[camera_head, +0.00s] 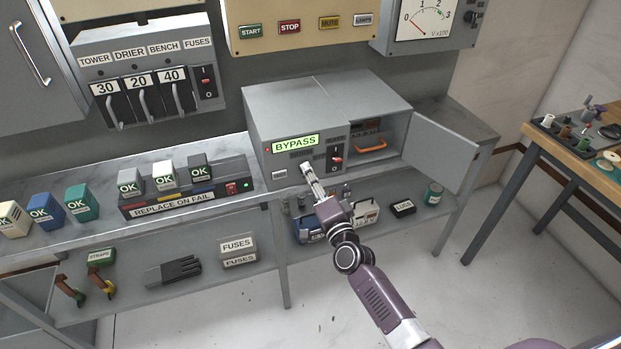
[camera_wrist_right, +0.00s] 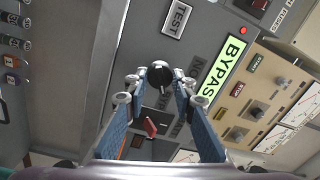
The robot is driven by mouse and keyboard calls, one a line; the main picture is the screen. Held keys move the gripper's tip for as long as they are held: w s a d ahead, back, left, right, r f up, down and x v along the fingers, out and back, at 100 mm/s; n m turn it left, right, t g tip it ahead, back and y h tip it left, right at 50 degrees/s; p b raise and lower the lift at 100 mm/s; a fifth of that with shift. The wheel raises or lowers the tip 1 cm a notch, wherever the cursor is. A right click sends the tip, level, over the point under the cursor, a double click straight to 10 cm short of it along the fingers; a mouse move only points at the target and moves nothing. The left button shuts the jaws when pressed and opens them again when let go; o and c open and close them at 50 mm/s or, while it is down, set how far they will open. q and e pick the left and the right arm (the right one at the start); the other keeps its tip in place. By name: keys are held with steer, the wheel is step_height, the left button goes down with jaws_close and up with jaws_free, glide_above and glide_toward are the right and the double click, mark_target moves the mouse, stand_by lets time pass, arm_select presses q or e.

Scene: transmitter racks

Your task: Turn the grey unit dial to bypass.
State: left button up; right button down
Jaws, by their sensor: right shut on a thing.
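The grey unit (camera_head: 290,105) stands on the bench with its small lit green display (camera_head: 296,143) reading BYPASS. The same display shows in the right wrist view (camera_wrist_right: 224,72). The dial (camera_wrist_right: 159,73) is a dark round knob on the unit's front, between my right fingertips in the wrist view. My right gripper (camera_head: 307,168) reaches the unit's front from below right and is shut on the dial. In the head view the gripper hides the dial. My left gripper is in neither view.
A red switch (camera_head: 337,160) sits just right of the gripper. The unit's right compartment is open, its door (camera_head: 441,151) swung out to the right, with an orange handle (camera_head: 370,147) inside.

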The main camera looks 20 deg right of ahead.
stand_by(0.3)
steer(key=c, duration=1.6)
jaws_free()
steer(key=s, duration=1.2)
steer(key=shift+d+f, duration=0.35)
steer(key=shift+d, duration=0.05)
